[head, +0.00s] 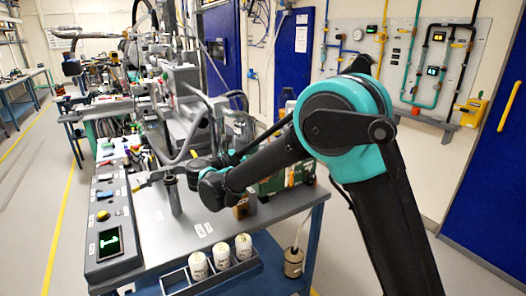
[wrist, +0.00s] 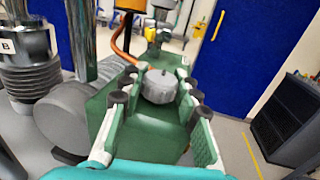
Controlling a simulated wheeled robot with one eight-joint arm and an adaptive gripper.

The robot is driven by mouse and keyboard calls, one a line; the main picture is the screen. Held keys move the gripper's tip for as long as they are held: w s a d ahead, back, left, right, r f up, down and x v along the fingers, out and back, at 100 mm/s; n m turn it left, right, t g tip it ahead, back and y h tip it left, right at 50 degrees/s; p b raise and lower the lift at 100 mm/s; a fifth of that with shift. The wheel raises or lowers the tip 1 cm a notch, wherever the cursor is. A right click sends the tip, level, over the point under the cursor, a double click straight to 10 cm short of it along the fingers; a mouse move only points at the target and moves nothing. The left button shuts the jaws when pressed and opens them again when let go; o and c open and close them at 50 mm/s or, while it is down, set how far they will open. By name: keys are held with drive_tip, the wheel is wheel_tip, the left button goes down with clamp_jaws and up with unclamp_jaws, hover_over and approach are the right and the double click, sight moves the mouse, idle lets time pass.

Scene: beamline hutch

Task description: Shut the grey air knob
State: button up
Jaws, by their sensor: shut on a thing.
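A grey, faceted round knob (wrist: 158,86) sits on a green body in the wrist view. In the head view my gripper (head: 165,178) reaches left over the near bench, by a short dark upright post (head: 173,197). The knob cannot be made out in the head view.
A control panel (head: 108,222) with a lit green screen lies along the bench's left edge. Several white containers (head: 221,256) stand in a front rack. An orange hose (wrist: 122,42) and metal cylinders (wrist: 82,38) are close to the knob. The left aisle is clear.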

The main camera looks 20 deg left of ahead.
idle(0.4)
drive_tip(key=o, duration=1.2)
drive_tip(key=v, duration=1.2)
